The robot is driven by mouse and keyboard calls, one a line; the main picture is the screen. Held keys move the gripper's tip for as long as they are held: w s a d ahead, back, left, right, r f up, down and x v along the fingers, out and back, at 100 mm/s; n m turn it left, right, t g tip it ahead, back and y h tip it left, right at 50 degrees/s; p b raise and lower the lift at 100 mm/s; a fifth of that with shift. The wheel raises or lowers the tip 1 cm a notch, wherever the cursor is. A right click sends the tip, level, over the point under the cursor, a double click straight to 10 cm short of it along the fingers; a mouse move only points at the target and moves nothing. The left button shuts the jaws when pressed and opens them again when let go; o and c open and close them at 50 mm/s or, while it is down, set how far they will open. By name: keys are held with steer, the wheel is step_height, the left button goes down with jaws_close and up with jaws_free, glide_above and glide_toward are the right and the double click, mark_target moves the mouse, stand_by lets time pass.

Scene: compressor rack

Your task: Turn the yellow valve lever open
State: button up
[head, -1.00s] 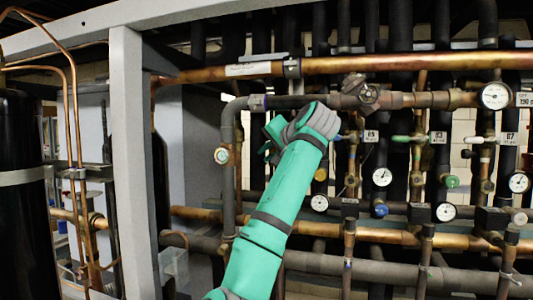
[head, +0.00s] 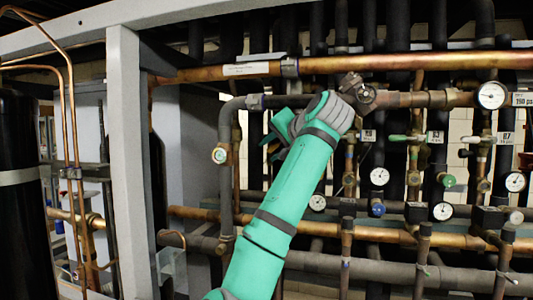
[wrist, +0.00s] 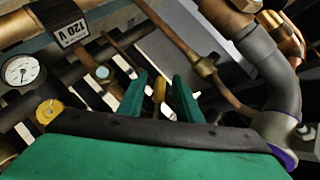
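The yellow valve lever (wrist: 159,91) shows in the wrist view as a narrow yellow bar between the two green fingers of my gripper (wrist: 160,98). A gap shows on each side of it, so the fingers stand open around or in front of it; the depth is hard to tell. In the head view my gripper (head: 275,136) is partly hidden behind my own wrist, in front of the dark pipes. I cannot make out the yellow lever in the head view.
A round yellow fitting (wrist: 48,112) and a gauge (wrist: 21,70) lie left of my fingers in the wrist view. A thick grey elbow pipe (wrist: 270,70) is close on the right. The head view shows a copper pipe (head: 420,62) above and a grey post (head: 126,160) left.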

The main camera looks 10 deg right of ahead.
mark_target(274, 148)
steer(key=v, duration=0.6)
steer(key=shift+s+r, duration=0.1)
steer(key=shift+s, duration=0.1)
steer(key=f+n+t+y, duration=0.1)
steer(key=d+n+t+y, duration=0.1)
steer(key=n+t, duration=0.1)
steer(key=shift+f+n, duration=0.3)
steer(key=shift+f, duration=0.1)
steer(key=x, duration=1)
steer(key=shift+w, duration=0.3)
steer(key=shift+a, duration=0.15)
jaws_close()
